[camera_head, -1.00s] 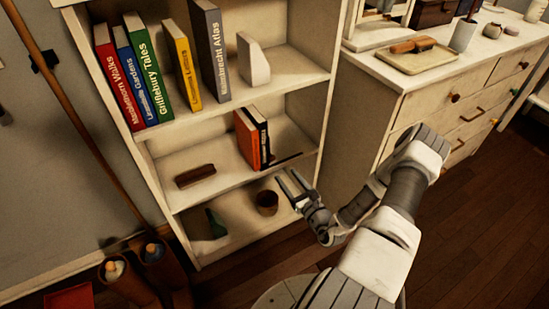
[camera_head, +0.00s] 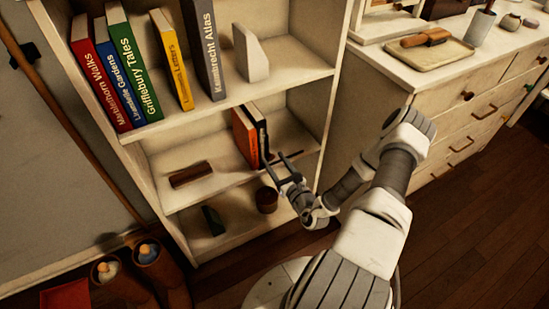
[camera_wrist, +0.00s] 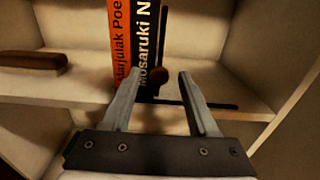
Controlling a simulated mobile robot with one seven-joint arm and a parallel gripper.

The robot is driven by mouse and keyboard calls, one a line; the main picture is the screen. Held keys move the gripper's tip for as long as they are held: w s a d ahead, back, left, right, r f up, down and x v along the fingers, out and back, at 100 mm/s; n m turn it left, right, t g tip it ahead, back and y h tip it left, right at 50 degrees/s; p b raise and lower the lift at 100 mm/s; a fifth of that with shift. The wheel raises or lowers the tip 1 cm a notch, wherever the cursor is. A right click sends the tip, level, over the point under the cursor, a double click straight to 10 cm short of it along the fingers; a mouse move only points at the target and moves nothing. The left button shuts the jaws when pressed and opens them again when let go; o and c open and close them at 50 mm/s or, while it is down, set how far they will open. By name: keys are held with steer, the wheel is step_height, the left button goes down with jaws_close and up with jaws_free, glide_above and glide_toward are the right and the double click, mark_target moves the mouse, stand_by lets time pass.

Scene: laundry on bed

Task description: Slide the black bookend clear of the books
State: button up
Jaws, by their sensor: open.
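The black bookend (camera_head: 290,155) is on the middle shelf, to the right of two books. Its thin flat base (camera_wrist: 215,106) lies along the shelf in the wrist view, partly behind my right finger. An orange book (camera_head: 244,137) and a black book (camera_head: 260,128) stand upright side by side; the black one is nearest the bookend. My gripper (camera_head: 279,168) is open at the front of this shelf. In the wrist view its fingers (camera_wrist: 160,78) point into the shelf, the left one in front of the books' lower parts. Nothing is held; contact with the bookend cannot be told.
A brown block (camera_head: 191,174) lies on the middle shelf at left. The upper shelf holds several books and a pale bookend (camera_head: 251,54). A brown cup (camera_head: 266,200) stands on the lower shelf. A dresser (camera_head: 450,95) stands at right.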

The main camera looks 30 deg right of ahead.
steer(key=shift+w, duration=0.2)
jaws_close()
stand_by(0.3)
stand_by(1.2)
